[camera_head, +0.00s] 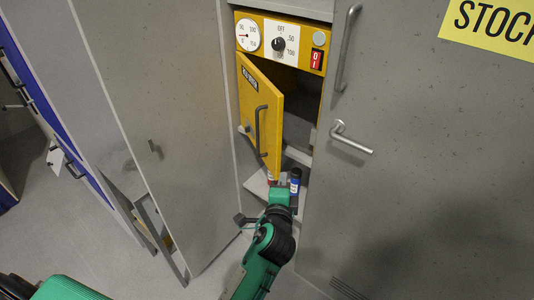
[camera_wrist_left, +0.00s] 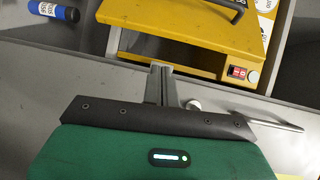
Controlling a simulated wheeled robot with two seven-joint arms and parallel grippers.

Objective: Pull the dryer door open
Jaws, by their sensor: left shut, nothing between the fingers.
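The yellow dryer door (camera_head: 258,110) stands part-way open, swung outward with its left edge by the cabinet. A dark gap shows to its right. Its dark bar handle (camera_head: 260,130) is on the outer face; the handle also shows at the top edge of the left wrist view (camera_wrist_left: 233,8), with the door (camera_wrist_left: 190,32) below it. My left gripper (camera_head: 279,190) is low in front of the door's lower part, off the handle. In the left wrist view its fingers (camera_wrist_left: 161,72) are together and empty. My right gripper is out of view.
A blue bottle (camera_head: 295,182) stands on a low ledge (camera_head: 258,184) just below the door. The dryer's control panel (camera_head: 282,42) is above. Grey cabinet doors flank it, the right one with a lever handle (camera_head: 350,138). Grey floor (camera_head: 60,225) is clear at left.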

